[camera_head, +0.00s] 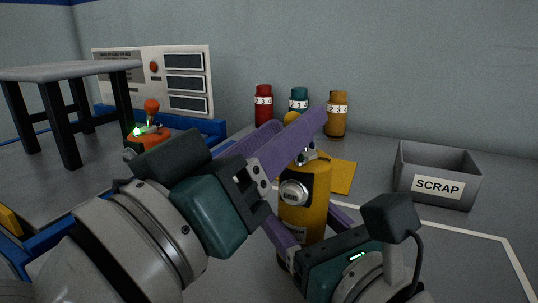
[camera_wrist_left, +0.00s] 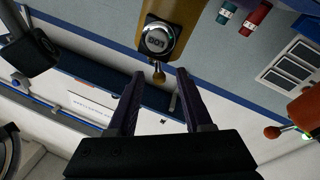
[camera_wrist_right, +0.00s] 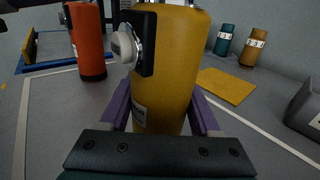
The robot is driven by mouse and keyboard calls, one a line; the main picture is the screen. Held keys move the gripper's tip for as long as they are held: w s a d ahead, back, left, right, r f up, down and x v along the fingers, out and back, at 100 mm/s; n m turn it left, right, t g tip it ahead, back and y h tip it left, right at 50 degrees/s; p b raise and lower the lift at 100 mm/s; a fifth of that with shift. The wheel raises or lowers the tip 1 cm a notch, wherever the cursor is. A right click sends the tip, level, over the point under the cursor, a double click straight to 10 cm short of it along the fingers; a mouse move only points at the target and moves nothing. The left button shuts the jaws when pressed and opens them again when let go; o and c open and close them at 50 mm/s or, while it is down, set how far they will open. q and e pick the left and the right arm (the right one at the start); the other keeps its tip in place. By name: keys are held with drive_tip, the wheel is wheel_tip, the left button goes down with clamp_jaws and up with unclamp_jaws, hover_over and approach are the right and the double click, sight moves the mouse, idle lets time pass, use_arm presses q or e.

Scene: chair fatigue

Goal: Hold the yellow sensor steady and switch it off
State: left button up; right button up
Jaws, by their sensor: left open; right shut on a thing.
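The yellow sensor (camera_head: 312,205) stands upright, a cylinder with a round silver knob on its front and a yellow ball-tipped lever (camera_head: 291,117) on top. My right gripper (camera_wrist_right: 162,118) is shut around its body, one purple finger on each side. My left gripper (camera_head: 292,125) is open at the sensor's top. In the left wrist view the ball-tipped lever (camera_wrist_left: 158,75) shows between the open fingertips (camera_wrist_left: 160,78); I cannot tell whether they touch it. The left arm hides part of the sensor's top in the head view.
An orange unit with a red ball lever (camera_head: 152,106) and green light stands at left, near a grey-topped stool (camera_head: 70,70). Red, teal and amber canisters (camera_head: 337,115) stand at the back. A yellow mat (camera_head: 343,178) lies behind the sensor. A grey SCRAP bin (camera_head: 437,165) is at right.

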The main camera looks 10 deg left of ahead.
use_arm(q)
drive_tip(key=v, duration=0.7)
use_arm(e)
drive_tip(key=o, duration=1.6)
drive_tip(key=shift+c, duration=0.2)
drive_tip(key=shift+s, duration=0.1)
